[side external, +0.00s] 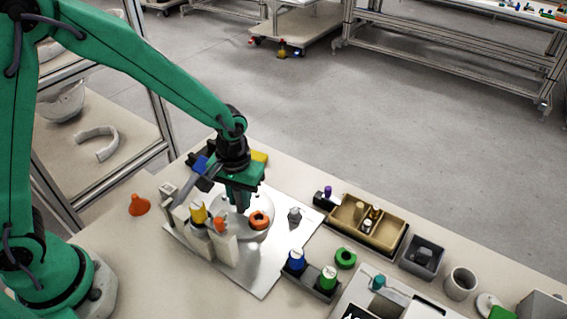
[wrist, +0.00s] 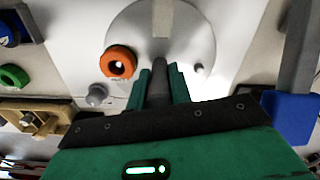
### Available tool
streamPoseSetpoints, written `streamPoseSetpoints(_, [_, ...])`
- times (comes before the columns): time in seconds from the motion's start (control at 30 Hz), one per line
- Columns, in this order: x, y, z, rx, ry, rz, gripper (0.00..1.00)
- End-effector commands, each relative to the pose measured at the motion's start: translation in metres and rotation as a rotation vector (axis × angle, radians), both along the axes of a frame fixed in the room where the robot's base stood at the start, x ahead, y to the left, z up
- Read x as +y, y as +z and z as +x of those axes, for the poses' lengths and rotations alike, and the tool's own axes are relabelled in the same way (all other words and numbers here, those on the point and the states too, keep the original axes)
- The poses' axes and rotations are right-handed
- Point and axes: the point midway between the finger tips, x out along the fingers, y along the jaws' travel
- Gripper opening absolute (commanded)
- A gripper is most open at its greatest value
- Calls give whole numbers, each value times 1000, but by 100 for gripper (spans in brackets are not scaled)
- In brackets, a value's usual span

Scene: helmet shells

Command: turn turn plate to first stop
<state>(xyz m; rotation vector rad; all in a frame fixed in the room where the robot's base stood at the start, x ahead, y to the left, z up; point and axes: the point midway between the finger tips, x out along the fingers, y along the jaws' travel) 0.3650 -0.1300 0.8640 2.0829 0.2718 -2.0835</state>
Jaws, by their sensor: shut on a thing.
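The turn plate (side external: 246,230) is a round light grey disc on a bright metal base plate (side external: 262,270). It also fills the top middle of the wrist view (wrist: 200,35). An orange ring (side external: 259,220) sits near its rim, and it shows left of my fingers in the wrist view (wrist: 118,62). My gripper (side external: 240,204) points down over the plate. In the wrist view its green fingers (wrist: 160,80) are shut on a dark upright pin (wrist: 159,72) at the plate. The pin's foot is hard to make out. A small grey stud (wrist: 198,69) is right of the fingers.
Pale blocks with yellow and orange tops (side external: 222,243) stand close at the plate's front left. A grey knob (side external: 294,215) is to its right. An orange cone (side external: 139,205) is at left. A tan divided tray (side external: 367,228) and a black rack (side external: 314,283) are on the right.

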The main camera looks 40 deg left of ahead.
Motion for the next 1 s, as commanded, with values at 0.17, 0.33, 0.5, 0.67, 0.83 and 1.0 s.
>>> streamPoseSetpoints(0.17, [0,1,0,-1,-60,0,0])
streamPoseSetpoints(0.33, [0,1,0,-1,-138,0,0])
streamPoseSetpoints(0.5, [0,1,0,-1,-222,0,0])
streamPoseSetpoints(0.67, [0,1,1,-1,-303,0,0])
streamPoseSetpoints(0.83, [0,1,1,-1,-388,0,0])
streamPoseSetpoints(1.0, [0,1,1,-1,-472,0,0])
